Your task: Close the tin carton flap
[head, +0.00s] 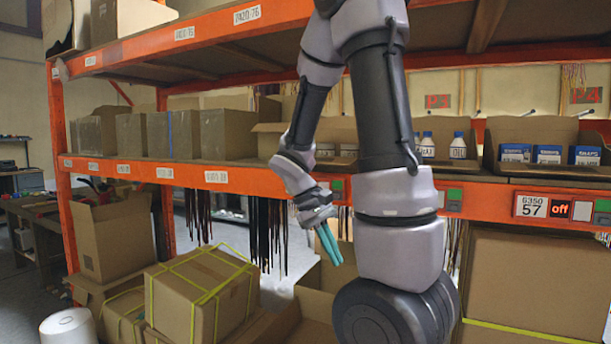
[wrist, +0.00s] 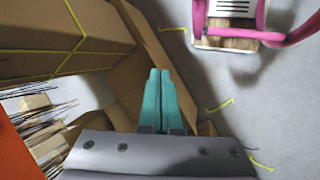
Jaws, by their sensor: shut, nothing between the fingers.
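My gripper (head: 328,243) points down in front of the orange rack, below the shelf edge. Its teal fingers are shut and empty, and they also show in the wrist view (wrist: 160,75). An open carton (head: 318,302) stands low behind and below the fingers, partly hidden by my arm. In the wrist view a brown carton wall or flap (wrist: 182,62) lies beside and beyond the fingers. I cannot tell which carton is the tin carton.
The orange shelf beam (head: 215,177) runs above my gripper. A yellow-strapped box (head: 200,295) stands to the left, and dark strips (head: 268,230) hang under the shelf. The wrist view shows a pink-handled object (wrist: 240,30) on grey floor, with clear floor at right.

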